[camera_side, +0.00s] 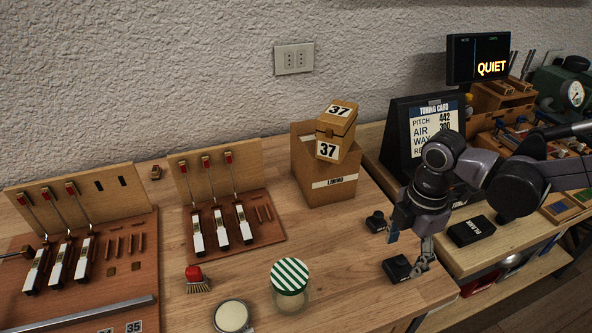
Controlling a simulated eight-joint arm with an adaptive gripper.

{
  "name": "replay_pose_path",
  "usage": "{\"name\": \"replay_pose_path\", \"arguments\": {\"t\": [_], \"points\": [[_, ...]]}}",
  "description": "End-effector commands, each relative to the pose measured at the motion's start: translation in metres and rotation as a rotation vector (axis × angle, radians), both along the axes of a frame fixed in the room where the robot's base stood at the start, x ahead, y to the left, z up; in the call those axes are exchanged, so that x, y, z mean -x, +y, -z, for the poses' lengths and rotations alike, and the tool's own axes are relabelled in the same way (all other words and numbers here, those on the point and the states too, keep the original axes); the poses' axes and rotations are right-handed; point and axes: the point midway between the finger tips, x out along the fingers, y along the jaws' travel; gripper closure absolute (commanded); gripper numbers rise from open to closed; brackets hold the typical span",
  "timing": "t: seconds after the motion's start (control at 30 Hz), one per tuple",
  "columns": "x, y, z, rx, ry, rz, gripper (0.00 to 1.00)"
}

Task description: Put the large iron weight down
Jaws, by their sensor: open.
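A large black iron weight (398,269) sits on the wooden bench near its right front edge. A smaller black weight (376,222) stands behind it, to the left. My gripper (410,249) points down at the large weight, with its fingers close above and beside it. The gripper is open. Whether a finger still touches the large weight is hard to tell from this side.
A cardboard box (318,178) with a smaller box (336,132) on top stands behind. A striped-lid jar (290,282), round tin (232,316) and red brush (196,280) lie left. A black box (472,231) sits right, on another surface.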

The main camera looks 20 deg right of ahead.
Motion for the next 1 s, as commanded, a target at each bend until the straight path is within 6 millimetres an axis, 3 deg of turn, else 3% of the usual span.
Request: {"name": "replay_pose_path", "arguments": {"t": [0.4, 0.73, 0.87, 1.0], "points": [[0.0, 0.0, -0.062, 0.0, 0.0, 0.0, 0.33], [0.0, -0.003, -0.084, -0.003, -0.007, 0.022, 0.33], [0.001, -0.021, -0.086, -0.03, -0.06, 0.173, 0.33], [0.005, -0.056, -0.087, -0.104, -0.172, 0.508, 0.33]]}}
